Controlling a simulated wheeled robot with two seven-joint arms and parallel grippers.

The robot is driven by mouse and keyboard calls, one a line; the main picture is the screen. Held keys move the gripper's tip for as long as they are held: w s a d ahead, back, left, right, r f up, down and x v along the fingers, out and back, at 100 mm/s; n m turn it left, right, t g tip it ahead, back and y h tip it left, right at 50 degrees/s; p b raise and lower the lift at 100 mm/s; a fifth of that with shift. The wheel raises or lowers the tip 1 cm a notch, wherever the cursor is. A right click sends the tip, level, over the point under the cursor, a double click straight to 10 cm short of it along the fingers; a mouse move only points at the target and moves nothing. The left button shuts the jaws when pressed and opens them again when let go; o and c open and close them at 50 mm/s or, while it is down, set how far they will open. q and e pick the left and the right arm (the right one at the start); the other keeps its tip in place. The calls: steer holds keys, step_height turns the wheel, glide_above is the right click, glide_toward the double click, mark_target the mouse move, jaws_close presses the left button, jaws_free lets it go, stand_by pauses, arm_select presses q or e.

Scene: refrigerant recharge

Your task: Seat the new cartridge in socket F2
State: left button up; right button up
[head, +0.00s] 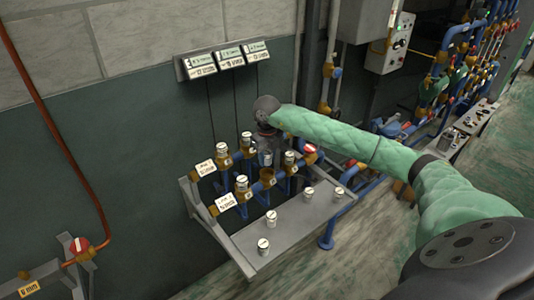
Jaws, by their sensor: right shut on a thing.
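My right gripper (266,143) is at the end of the green-sleeved arm and points down over the valve rack. It is shut on a small pale cartridge (266,158); the dark gripper partly hides it. Just below is a brass socket (267,178) with an open-looking top. I cannot tell whether the cartridge touches it. Other brass sockets on blue pipes carry white-topped cartridges (241,183). I cannot read which socket is F2. My left gripper is not in view.
A grey shelf (290,225) in front of the sockets carries several loose white-topped cartridges (271,218). Two white label plates (225,202) stick out at the rack's left. A red-capped valve (310,152) is close on the right. Three display boxes (230,58) hang on the wall.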

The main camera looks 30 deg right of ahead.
mark_target(267, 164)
steer(key=shift+f, duration=1.35)
steer(key=shift+f+b, duration=0.15)
steer(key=shift+b, duration=0.3)
steer(key=shift+f, duration=0.15)
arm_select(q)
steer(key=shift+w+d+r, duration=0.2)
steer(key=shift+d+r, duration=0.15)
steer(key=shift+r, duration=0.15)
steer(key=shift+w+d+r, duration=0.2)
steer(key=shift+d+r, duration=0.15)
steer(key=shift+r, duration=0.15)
